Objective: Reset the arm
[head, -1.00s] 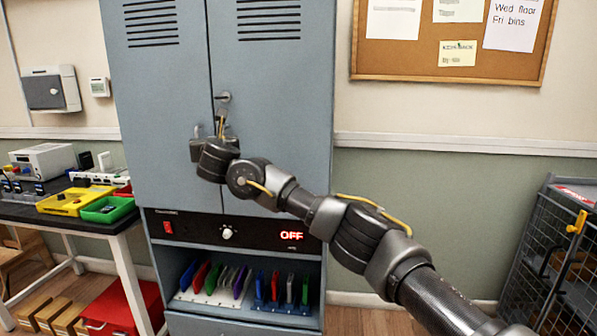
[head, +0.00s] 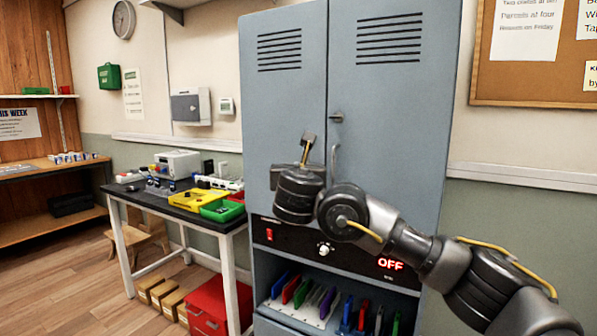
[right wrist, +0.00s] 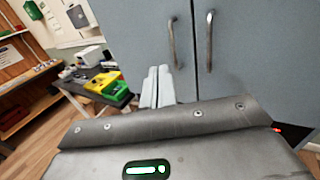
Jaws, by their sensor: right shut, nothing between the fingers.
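My right arm comes in from the right in the head view. Its gripper (head: 306,142) is raised in front of the grey cabinet's (head: 395,130) left door, just left of the door handle (head: 334,150). In the right wrist view the two pale fingers (right wrist: 158,86) lie together with nothing between them. Two upright handles (right wrist: 209,40) show on the doors to the right of the fingers, apart from them. The cabinet doors look closed. My left gripper is not in view.
Below the doors is a panel with a red OFF display (head: 390,264) and a shelf of coloured phones in racks (head: 300,296). A dark-topped bench (head: 150,197) with yellow and green trays stands left. A red box (head: 208,305) sits under it. Open floor lies further left.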

